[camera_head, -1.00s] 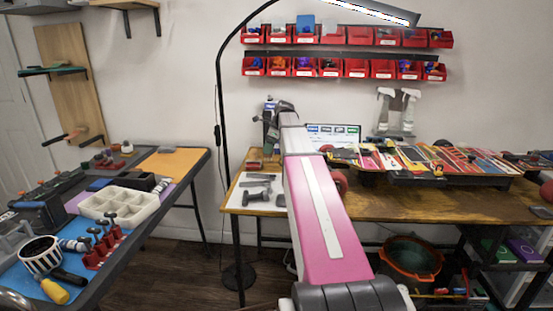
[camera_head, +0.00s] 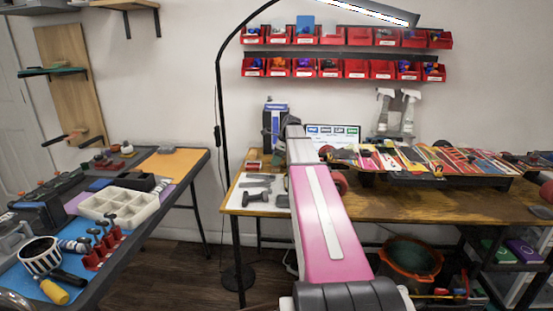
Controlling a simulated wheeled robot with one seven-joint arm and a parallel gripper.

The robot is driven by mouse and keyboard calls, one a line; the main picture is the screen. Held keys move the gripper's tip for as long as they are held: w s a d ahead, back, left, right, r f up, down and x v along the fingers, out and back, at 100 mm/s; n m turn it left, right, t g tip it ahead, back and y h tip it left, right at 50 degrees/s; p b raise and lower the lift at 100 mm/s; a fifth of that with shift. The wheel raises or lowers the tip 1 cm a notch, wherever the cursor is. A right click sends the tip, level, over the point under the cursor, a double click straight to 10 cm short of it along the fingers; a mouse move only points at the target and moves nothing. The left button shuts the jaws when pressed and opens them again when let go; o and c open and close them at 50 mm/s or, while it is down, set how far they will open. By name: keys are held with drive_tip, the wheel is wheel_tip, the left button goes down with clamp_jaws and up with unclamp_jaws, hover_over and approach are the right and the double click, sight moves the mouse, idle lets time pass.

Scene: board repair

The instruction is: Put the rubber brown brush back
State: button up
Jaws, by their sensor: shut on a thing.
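My pink and white arm reaches forward over the left end of the wooden workbench (camera_head: 400,207). The dark end of the arm, with my gripper (camera_head: 267,124), shows small and partly hidden just left of the arm's far tip, in front of a blue and white box (camera_head: 277,108). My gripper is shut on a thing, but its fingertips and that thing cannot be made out. I cannot pick out the rubber brown brush for certain. A small reddish-brown block (camera_head: 253,165) lies at the bench's back left, beyond a white sheet (camera_head: 243,202) with dark tools.
Skateboards (camera_head: 430,163) lie on a rack on the bench to the right. Red bins (camera_head: 355,69) hang on the wall above. A lamp pole (camera_head: 221,150) stands left of the bench. The left table (camera_head: 190,172) holds a white divided tray (camera_head: 118,204) and tools.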

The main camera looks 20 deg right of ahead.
drive_tip(key=shift+f, duration=0.15)
drive_tip(key=o, duration=0.9)
drive_tip(key=shift+c, duration=0.2)
drive_tip(key=v, duration=1.2)
drive_tip(key=shift+d, duration=0.1)
